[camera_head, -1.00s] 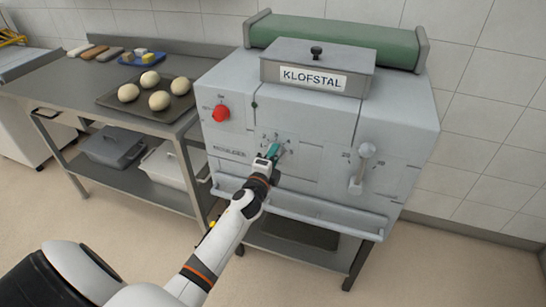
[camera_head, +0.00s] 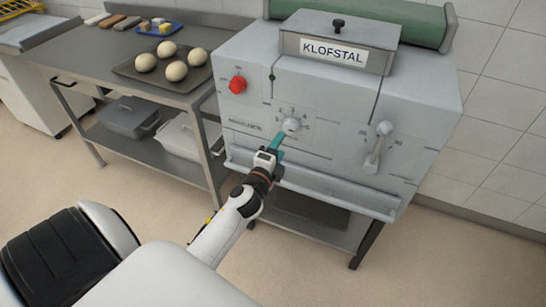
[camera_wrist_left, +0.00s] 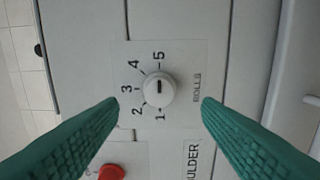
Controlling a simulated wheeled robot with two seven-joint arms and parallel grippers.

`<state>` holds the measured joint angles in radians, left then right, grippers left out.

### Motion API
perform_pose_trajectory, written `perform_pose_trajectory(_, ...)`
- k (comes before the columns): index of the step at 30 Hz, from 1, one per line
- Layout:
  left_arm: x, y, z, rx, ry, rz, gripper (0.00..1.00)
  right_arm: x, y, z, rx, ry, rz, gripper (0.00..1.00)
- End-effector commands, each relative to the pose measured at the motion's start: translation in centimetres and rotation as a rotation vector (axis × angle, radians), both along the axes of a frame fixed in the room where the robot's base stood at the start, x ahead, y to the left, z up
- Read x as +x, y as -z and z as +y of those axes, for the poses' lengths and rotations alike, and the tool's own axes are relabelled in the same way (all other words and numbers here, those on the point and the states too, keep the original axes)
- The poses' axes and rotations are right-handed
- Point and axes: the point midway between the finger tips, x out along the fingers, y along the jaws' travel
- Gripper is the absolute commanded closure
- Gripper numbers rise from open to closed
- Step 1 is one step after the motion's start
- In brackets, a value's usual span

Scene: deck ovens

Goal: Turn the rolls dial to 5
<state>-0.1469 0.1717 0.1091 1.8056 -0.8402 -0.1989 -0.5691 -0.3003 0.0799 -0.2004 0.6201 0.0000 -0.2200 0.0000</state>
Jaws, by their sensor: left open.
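The rolls dial (camera_head: 291,125) is a pale round knob on the front of the grey machine. In the left wrist view the dial (camera_wrist_left: 158,90) sits in the middle, with the numbers 1 to 5 around it and the word ROLLS beside it. The dark mark on its face lies along the line between 1 and 5 and appears to point at 5. My left gripper (camera_head: 278,143) is open and empty, just in front of and below the dial in the head view. Its green fingers stand apart on either side of the dial, not touching it. My right gripper is not in view.
A red knob (camera_head: 238,84) is left of the dial and a lever (camera_head: 377,147) is to its right. A rail (camera_head: 315,186) runs along the machine's lower front. A steel table (camera_head: 95,58) with a tray of dough balls stands at the left.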

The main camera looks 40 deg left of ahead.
Motion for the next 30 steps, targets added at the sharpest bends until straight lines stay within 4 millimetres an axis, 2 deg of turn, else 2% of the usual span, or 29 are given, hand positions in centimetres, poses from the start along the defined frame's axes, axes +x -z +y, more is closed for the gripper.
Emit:
perform_pose_trajectory(3,-2.1,0.2,-0.5,0.001,-0.001,0.002,0.41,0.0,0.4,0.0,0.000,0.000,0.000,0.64)
perform_pose_trajectory(9,-3.9,0.0,-0.9,0.000,-0.001,0.001,0.41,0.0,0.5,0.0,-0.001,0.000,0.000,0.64)
perform_pose_trajectory(26,-4.0,0.0,-0.9,0.000,-0.001,0.000,0.41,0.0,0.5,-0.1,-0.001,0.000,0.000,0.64)
perform_pose_trajectory(28,-4.0,0.5,-1.0,-0.009,0.000,0.008,0.41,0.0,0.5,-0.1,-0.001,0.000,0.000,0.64)
perform_pose_trajectory(30,-4.0,2.1,-1.1,-0.044,0.002,0.035,0.41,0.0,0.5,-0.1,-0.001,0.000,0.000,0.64)
